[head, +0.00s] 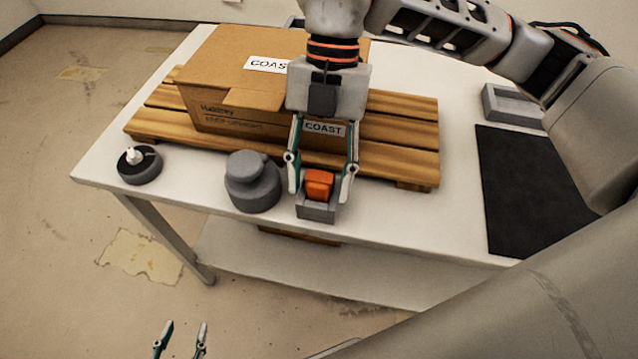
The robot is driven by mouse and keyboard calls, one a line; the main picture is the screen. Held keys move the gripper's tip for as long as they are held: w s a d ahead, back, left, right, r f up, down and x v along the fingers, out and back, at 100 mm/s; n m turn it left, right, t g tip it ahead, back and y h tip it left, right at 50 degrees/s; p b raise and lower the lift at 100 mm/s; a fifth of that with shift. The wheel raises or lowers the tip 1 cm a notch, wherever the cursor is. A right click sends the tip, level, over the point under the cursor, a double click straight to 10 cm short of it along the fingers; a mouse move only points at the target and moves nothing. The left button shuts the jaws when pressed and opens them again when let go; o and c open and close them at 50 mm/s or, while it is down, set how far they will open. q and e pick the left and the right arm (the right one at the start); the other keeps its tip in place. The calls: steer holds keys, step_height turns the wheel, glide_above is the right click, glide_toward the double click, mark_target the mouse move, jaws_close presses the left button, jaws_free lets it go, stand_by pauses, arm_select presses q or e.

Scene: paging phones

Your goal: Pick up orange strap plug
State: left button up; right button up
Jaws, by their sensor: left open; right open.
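The orange strap plug (319,185) sits in a small grey block holder (316,212) near the table's front edge. My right gripper (318,197) points down over it from above, fingers open, one on each side of the plug. I cannot tell whether the fingers touch it. My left gripper (180,338) is open and empty at the bottom edge of the view, low in front of the table; only its fingertips show.
A cardboard box (225,75) stands on a wooden pallet (405,140) behind the plug. A grey round stepped piece (253,183) is just left of the holder. A dark round piece with a white top (139,166) is further left. A black mat (510,185) and grey tray (512,118) lie right.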

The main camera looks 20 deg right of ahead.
steer(key=c, duration=1.2)
